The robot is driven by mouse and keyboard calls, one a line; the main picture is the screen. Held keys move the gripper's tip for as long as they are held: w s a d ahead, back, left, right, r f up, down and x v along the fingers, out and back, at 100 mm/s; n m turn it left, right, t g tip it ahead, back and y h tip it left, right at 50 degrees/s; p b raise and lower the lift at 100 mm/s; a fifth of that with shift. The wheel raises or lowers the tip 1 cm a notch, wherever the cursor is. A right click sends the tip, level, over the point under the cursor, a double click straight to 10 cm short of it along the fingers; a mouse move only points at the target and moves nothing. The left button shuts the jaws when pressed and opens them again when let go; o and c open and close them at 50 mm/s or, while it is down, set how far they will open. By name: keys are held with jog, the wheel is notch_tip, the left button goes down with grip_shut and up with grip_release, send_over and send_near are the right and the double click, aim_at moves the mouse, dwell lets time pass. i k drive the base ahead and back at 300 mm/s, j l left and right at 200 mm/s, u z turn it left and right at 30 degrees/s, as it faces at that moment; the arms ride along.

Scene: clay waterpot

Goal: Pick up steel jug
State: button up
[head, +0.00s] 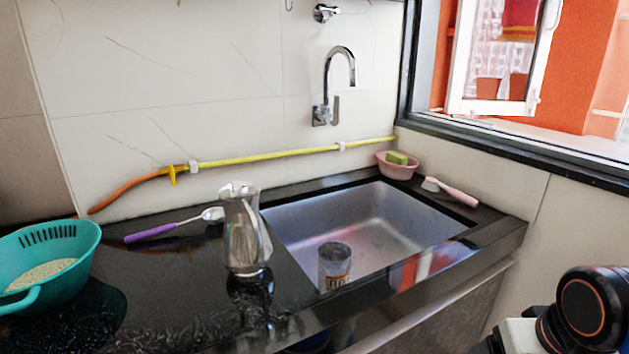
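The steel jug (246,230) stands upright on the black counter, just left of the sink. It is shiny, with a narrow neck and a wider body, and its reflection shows on the counter below it. Part of my arm shows at the bottom right corner, well apart from the jug. My gripper is not in view.
A teal colander (75,243) with grain stands at the left. A purple-handled spoon (152,233) lies behind the jug. A pink bowl (398,169) with a sponge and a pink brush (452,192) sit at the back right.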

aim_at(246, 248)
jog(key=k+j, duration=0.25)
jog(key=k, duration=0.25)
jog(key=u, duration=1.65)
